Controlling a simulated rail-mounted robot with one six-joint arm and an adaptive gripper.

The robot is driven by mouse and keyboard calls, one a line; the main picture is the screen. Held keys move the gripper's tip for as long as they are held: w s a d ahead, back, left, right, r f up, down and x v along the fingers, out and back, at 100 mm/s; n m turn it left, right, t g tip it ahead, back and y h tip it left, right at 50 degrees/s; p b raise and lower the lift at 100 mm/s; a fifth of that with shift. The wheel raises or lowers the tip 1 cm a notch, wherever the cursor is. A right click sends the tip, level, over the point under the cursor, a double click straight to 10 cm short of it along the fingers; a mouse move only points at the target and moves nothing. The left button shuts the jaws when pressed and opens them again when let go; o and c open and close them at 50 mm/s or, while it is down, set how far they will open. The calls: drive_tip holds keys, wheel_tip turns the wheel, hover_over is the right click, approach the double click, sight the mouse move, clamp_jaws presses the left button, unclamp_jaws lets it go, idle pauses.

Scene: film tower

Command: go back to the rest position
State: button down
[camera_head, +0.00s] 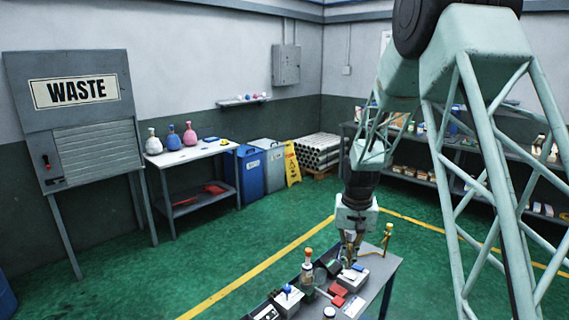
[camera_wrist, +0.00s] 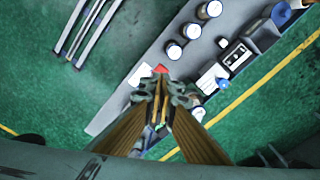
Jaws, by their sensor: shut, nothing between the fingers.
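My gripper (camera_head: 349,254) hangs from my pale green lattice arm, pointing down over the right part of the small grey workbench (camera_head: 383,268). In the wrist view my gripper (camera_wrist: 161,84) has its brass-coloured fingers together, with nothing held between them. The bench top also shows in the wrist view (camera_wrist: 175,68), with small items beyond the fingertips. A red block (camera_wrist: 160,69) lies near the fingertips there. In the head view the fingertips are close to the bench items; I cannot tell the exact gap.
Bottles, boxes and red blocks (camera_head: 337,300) crowd the bench. A small golden figure (camera_head: 387,238) stands at its right end. Behind are a waste hatch (camera_head: 75,120), a side table (camera_head: 190,152) with three flasks, bins (camera_head: 248,172) and a yellow sign (camera_head: 292,163). The green floor between is clear.

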drive_tip(key=s+r+n+t+b, duration=0.1)
drive_tip(key=s+r+t+b, duration=0.15)
drive_tip(key=s+r, duration=1.85)
drive_tip(key=s+r+b, duration=0.1)
drive_tip(key=s+b, duration=0.1)
drive_tip(key=s, duration=1.3)
drive_tip(key=s+r+n+b, duration=0.1)
drive_tip(key=s+r+b, duration=0.1)
drive_tip(key=s, duration=1.3)
drive_tip(key=shift+r+t, duration=0.2)
drive_tip(key=shift+t, duration=0.15)
drive_tip(key=c, duration=3.4)
unclamp_jaws()
